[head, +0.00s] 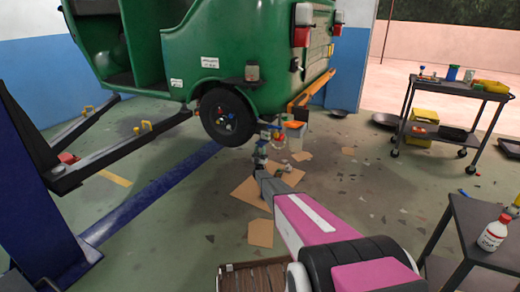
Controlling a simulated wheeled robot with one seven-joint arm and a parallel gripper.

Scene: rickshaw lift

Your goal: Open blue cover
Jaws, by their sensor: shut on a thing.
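My pink and grey arm reaches forward from the bottom of the head view. My gripper (269,135) is small and far off, just behind and to the right of the rickshaw's rear wheel (227,117). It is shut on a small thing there. Small blue, yellow and red parts show around the fingers, too small to tell apart. I cannot tell which of them is the blue cover. The green rickshaw (200,48) is raised on the lift, with an orange bumper bar (312,92) at its back.
A blue lift post (35,190) with grey arms is on the left. A tool cart (455,92) and a dark table (478,225) with a white bottle (494,233) are on the right. The middle-right floor is mostly free.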

